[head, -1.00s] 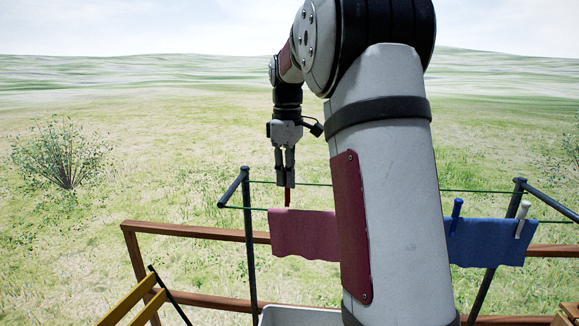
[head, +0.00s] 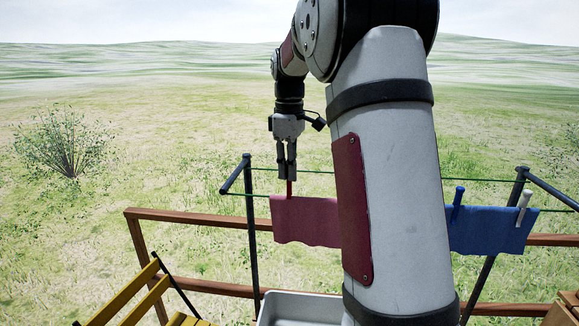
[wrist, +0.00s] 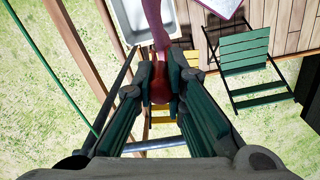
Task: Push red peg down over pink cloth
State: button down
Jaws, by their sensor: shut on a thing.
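The pink cloth (head: 305,220) hangs over the front green line of the drying rack; my arm hides its right part. My gripper (head: 287,176) points down above the cloth's upper left edge and is shut on the red peg (head: 290,188). The peg's lower end meets the cloth's top edge; how far it sits over the cloth I cannot tell. In the wrist view, the red peg (wrist: 160,82) is between the gripper's fingers (wrist: 160,88), with a strip of pink cloth (wrist: 155,25) just beyond it.
A blue cloth (head: 490,230) hangs to the right with a blue peg (head: 457,203) and a white peg (head: 524,207). The rack's dark posts (head: 251,240) and a wooden railing (head: 190,217) stand close by. A pale basin (head: 295,300) lies below. A yellow chair (head: 120,300) is at lower left.

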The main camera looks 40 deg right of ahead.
aim_at(290, 197)
jog(key=shift+f, duration=2.25)
jog(key=c, duration=1.6)
grip_release()
jog(key=shift+o, duration=0.2)
notch_tip(290, 197, up, 22)
jog(key=b, duration=0.1)
jog(key=shift+a, duration=0.2)
